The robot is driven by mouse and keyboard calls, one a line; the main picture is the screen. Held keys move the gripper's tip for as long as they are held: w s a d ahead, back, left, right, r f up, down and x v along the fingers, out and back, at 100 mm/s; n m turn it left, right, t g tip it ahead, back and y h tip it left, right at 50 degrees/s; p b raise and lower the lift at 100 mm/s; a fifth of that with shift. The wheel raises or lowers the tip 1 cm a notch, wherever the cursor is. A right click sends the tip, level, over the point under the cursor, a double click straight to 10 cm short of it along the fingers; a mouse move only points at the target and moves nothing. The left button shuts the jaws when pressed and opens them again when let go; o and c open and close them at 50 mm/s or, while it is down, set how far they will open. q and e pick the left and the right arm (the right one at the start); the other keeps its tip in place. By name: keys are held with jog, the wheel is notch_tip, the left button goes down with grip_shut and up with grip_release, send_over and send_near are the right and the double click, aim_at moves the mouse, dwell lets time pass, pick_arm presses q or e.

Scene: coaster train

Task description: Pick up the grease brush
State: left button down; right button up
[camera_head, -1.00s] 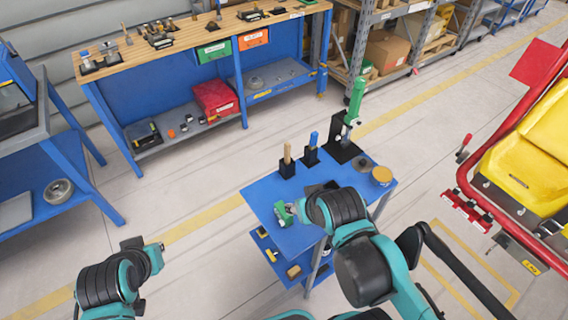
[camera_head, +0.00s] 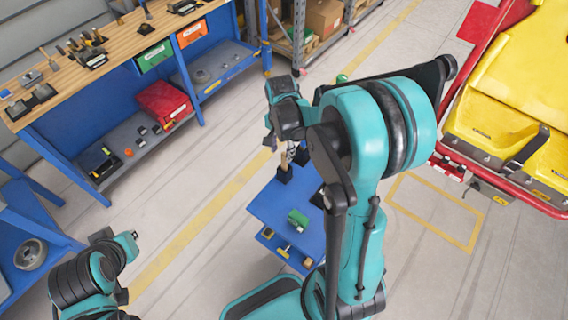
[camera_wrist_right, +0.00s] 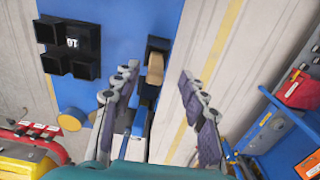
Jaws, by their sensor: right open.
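A tan wooden-handled tool, likely the grease brush (camera_head: 284,159), stands in a black holder (camera_head: 284,174) on the blue cart (camera_head: 263,207). In the right wrist view, its tan handle (camera_wrist_right: 155,69) shows beyond and between the fingers of my open right gripper (camera_wrist_right: 165,95). A blue handle (camera_wrist_right: 141,119) shows closer to the camera, near the left finger; I cannot tell whether they touch. In the head view, my right gripper (camera_head: 284,140) is above the tan handle, and my arm hides much of the cart. My left gripper (camera_head: 129,244) is at lower left, away from the cart.
A green object (camera_head: 298,217) lies on the cart top. A yellow round tin (camera_wrist_right: 70,122) and a black bin block (camera_wrist_right: 68,48) show in the right wrist view. A workbench (camera_head: 85,62) stands at the back left, and a red-framed yellow coaster car (camera_head: 510,100) at right.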

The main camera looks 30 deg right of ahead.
aim_at(285, 166)
jog(key=f, duration=0.2)
jog(key=f+b, duration=0.1)
jog(key=f, duration=0.1)
jog(key=d+f, duration=0.1)
jog(key=f, duration=0.1)
jog(key=shift+f+b, duration=0.2)
jog(key=shift+b, duration=0.1)
grip_shut()
